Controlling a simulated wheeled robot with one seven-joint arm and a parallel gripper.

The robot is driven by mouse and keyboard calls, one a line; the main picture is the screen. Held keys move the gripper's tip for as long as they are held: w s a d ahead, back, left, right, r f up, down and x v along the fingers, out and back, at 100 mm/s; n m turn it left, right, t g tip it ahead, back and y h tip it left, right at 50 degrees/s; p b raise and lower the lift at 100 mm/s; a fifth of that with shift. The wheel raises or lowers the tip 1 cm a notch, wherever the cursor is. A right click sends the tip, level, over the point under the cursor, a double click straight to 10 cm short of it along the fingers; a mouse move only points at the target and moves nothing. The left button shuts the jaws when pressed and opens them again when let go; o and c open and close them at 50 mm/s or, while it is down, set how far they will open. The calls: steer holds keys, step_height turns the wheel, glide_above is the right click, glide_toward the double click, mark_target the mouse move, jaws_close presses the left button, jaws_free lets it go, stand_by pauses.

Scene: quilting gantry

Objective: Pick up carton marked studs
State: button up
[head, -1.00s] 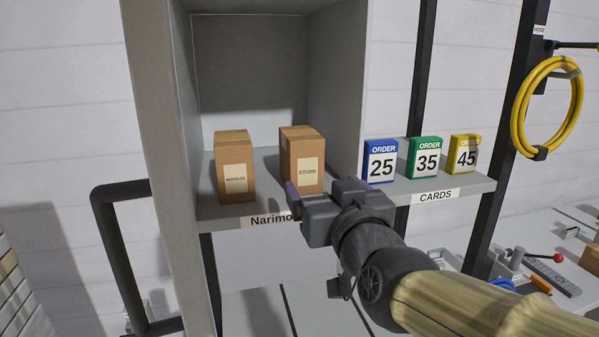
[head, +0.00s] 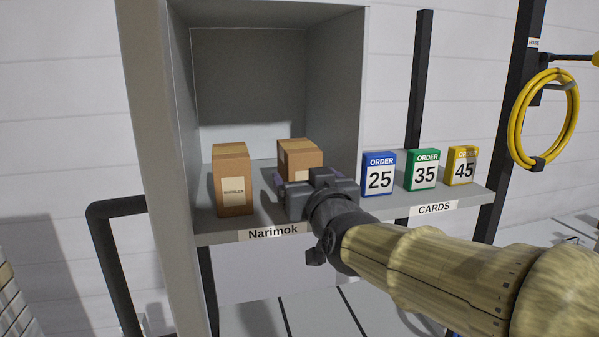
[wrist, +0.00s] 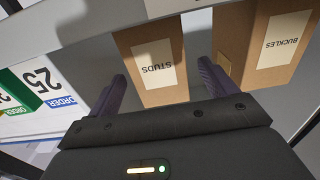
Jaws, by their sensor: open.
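The carton marked STUDS (wrist: 155,65) is brown with a pale label and stands between my finger tips in the wrist view, upside down in that picture. In the head view the studs carton (head: 299,153) is the right one of two on the shelf, its lower part hidden behind my gripper. My gripper (head: 300,180) is open in front of it; in the wrist view my gripper (wrist: 160,88) has one dark finger on each side of the carton's near part. I cannot tell whether either finger touches it.
Order cards 25 (head: 379,174), 35 (head: 422,170) and 45 (head: 462,166) stand right of the cubby wall. The shelf edge is labelled Narimok (head: 273,232).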

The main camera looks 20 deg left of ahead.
mark_target(300, 147)
steer(key=p+x, duration=0.1)
steer(key=x, duration=0.4)
steer(key=shift+w, duration=0.2)
steer(key=shift+s+r, duration=0.1)
steer(key=c, duration=1.2)
steer(key=shift+r, duration=0.15)
steer(key=shift+c, duration=0.2)
step_height(300, 147, up, 10)
steer(key=shift+f+p, duration=0.1)
steer(key=shift+p, duration=0.8)
